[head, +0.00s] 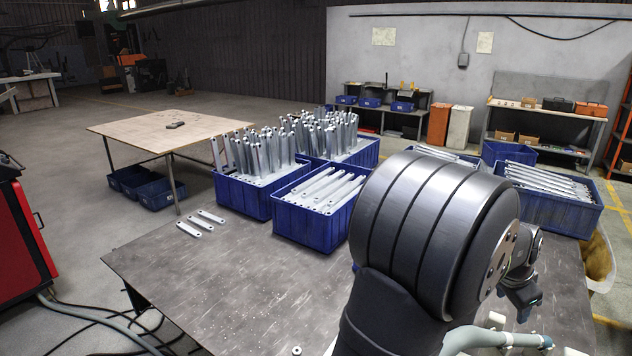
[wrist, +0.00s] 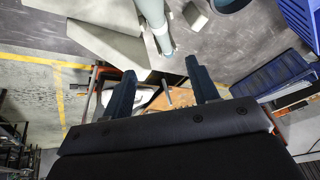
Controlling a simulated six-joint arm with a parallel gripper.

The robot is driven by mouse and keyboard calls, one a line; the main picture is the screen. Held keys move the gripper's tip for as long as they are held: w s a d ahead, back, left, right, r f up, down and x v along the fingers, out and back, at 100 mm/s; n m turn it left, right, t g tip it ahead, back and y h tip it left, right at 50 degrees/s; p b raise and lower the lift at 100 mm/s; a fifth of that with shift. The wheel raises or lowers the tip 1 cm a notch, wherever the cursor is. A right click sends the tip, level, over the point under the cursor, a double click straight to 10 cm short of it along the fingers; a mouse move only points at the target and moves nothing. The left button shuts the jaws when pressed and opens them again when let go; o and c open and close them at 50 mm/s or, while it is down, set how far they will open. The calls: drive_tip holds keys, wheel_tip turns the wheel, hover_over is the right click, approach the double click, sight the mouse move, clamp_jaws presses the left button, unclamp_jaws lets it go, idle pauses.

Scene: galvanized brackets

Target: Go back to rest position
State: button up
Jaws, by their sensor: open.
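My gripper (wrist: 159,66) shows in the wrist view with its two dark fingers spread and nothing between them. In the head view, my gripper (head: 524,306) hangs above the right part of the grey table (head: 190,262), partly hidden behind my own dark arm. Galvanized brackets stand upright in a blue bin (head: 243,200) and in another blue bin (head: 362,156) behind it. Brackets lie flat in the front blue bin (head: 310,228) and in the right blue bin (head: 560,212). Three loose brackets (head: 202,223) lie on the table left of the bins.
My arm covers the table's middle right. The table's front left is mostly clear, with a small ring-shaped part (head: 296,351) near the front edge. A wooden table (head: 150,130) stands behind at left, a red cabinet (head: 22,240) at far left. Shelves (head: 545,118) line the back wall.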

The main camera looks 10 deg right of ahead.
sight(508, 335)
drive_tip(key=x, duration=1.7)
drive_tip(key=shift+f, duration=0.2)
drive_tip(key=v, duration=1.7)
drive_tip(key=x, duration=1.6)
drive_tip(key=shift+d+f, duration=0.15)
drive_tip(key=shift+f, duration=0.15)
wheel_tip(508, 335, up, 9)
drive_tip(key=shift+d+r, duration=0.1)
drive_tip(key=shift+r, duration=0.1)
drive_tip(key=w+a+r+y, duration=0.1)
drive_tip(key=w+a+r, duration=0.1)
drive_tip(key=w+a, duration=0.3)
drive_tip(key=w+a+r, duration=0.3)
drive_tip(key=w+a, duration=0.2)
drive_tip(key=a, duration=0.6)
drive_tip(key=shift+w+a+r+g+y, duration=0.3)
drive_tip(key=shift+a+g+y, duration=0.05)
drive_tip(key=shift+g+y, duration=0.05)
